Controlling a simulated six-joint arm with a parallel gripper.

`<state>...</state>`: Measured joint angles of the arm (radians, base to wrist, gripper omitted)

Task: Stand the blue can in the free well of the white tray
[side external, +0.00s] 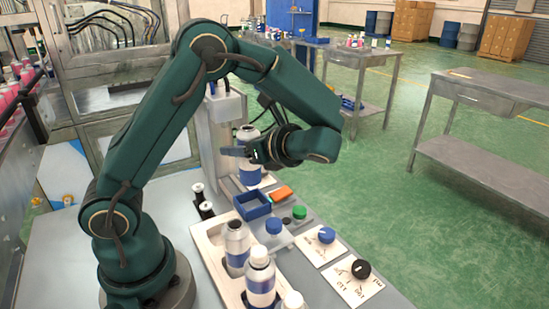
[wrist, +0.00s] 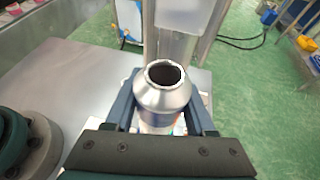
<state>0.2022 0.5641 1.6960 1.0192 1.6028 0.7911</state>
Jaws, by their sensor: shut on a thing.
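The blue can (side external: 250,173), silver-topped with a blue band on a white body, is upright in my gripper (side external: 248,152) beside the grey press column. In the wrist view the can (wrist: 162,98) shows its open round mouth, with the gripper (wrist: 163,110) fingers shut on either side of it. The white tray (side external: 205,240) lies on the bench in front, well apart from the held can.
The press column (side external: 222,130) stands close to the held can. A blue open box (side external: 252,206), a blue knob (side external: 274,227), a green knob (side external: 299,212) and an orange block (side external: 281,192) sit between can and tray. Two dial plates (side external: 333,250) lie at right.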

